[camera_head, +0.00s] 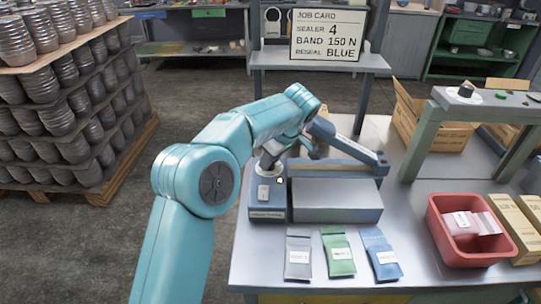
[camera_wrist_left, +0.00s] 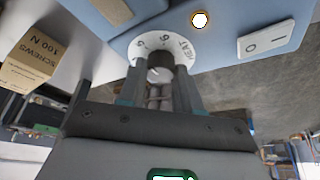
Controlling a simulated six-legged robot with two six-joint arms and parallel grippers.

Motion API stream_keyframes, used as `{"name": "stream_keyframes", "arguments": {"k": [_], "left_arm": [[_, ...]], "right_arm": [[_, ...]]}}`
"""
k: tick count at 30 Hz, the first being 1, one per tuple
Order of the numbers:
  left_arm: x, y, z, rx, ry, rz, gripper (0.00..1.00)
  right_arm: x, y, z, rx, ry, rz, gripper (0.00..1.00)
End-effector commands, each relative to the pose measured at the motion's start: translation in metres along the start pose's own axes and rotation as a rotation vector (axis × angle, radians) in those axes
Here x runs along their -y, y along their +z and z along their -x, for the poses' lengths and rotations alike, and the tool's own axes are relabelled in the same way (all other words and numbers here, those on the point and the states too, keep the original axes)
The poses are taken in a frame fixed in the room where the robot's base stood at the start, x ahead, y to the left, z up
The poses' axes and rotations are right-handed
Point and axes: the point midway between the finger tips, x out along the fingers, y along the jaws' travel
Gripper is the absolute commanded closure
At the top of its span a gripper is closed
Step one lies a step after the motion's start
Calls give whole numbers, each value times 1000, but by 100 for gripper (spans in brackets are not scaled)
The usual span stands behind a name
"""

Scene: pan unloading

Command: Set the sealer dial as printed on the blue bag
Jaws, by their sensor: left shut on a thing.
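The heat sealer (camera_head: 335,203) stands on the bench, with a blue body and a grey front plate. In the left wrist view my left gripper (camera_wrist_left: 160,66) is shut on the dial knob (camera_wrist_left: 159,75). The white dial ring (camera_wrist_left: 140,43) shows HEAT and digits that look like 5 and 6, partly hidden and tilted. The knob's pointer setting cannot be told. The blue bag (camera_head: 380,254) lies at the right of a row of pouches; its label is too small to read.
A grey bag (camera_head: 298,257) and green bag (camera_head: 338,254) lie beside it. A red bin (camera_head: 440,225) with pouches is right. A job card (camera_head: 327,35) reads SEALER 4, BAND 150 N, RESEAL BLUE. A rocker switch (camera_wrist_left: 266,41) and lit lamp (camera_wrist_left: 200,20) sit near the dial.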

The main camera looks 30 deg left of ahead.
Motion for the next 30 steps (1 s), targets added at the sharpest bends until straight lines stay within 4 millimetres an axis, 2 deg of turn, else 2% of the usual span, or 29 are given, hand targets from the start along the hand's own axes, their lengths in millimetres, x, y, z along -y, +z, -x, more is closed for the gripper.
{"name": "stream_keyframes", "arguments": {"k": [9,25,26,27,28,30], "left_arm": [[-1,-1,1,0,-45,111,97],[-1,-1,0,0,-52,133,97],[-1,-1,0,0,-52,133,63],[-1,-1,0,0,-52,133,50],[-1,-1,0,0,-52,133,41],[-1,-1,0,0,-53,133,41]], "right_arm": [[3,0,9,0,0,0,57],[3,0,9,0,0,0,57],[3,0,9,0,0,0,57],[3,0,9,0,0,0,57],[3,0,9,0,0,0,57],[3,0,9,0,0,0,57]]}}
